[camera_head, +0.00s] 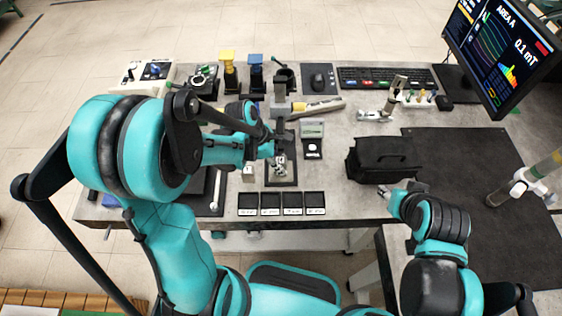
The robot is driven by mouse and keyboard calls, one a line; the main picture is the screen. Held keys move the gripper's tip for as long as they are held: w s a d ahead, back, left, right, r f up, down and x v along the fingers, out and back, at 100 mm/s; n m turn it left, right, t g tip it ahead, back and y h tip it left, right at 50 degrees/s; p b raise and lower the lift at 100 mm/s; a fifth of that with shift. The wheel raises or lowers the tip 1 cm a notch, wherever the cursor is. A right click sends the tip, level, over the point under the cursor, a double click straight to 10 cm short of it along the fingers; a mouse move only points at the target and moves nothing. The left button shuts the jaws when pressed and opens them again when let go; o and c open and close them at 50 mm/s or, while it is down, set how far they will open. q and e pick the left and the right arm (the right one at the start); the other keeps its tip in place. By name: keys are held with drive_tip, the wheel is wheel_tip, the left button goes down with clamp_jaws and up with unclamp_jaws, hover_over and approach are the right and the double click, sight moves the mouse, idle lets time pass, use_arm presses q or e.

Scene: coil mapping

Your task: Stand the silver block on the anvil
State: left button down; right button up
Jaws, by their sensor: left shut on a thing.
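My left gripper (280,160) reaches in from the left, over the middle of the table, and points down. It is shut on a small silvery piece, which looks like the silver block; the fingers hide most of it. Below the gripper is a dark flat base (283,182); I cannot tell whether it is the anvil or whether the piece touches it.
Several small black trays (270,211) line the front edge. A black bag (384,158) sits right of the left gripper. A keyboard (388,78), a mouse (318,79) and a yellow-grey tool (318,106) lie behind. A monitor (502,50) stands at the right. The dark mat (470,165) has free room.

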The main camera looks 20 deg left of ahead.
use_arm(q)
drive_tip(key=shift+w+f+b, duration=0.3)
drive_tip(key=shift+w, duration=0.25)
drive_tip(key=shift+f, duration=0.15)
drive_tip(key=shift+s, duration=0.15)
drive_tip(key=c, duration=1.2)
unclamp_jaws()
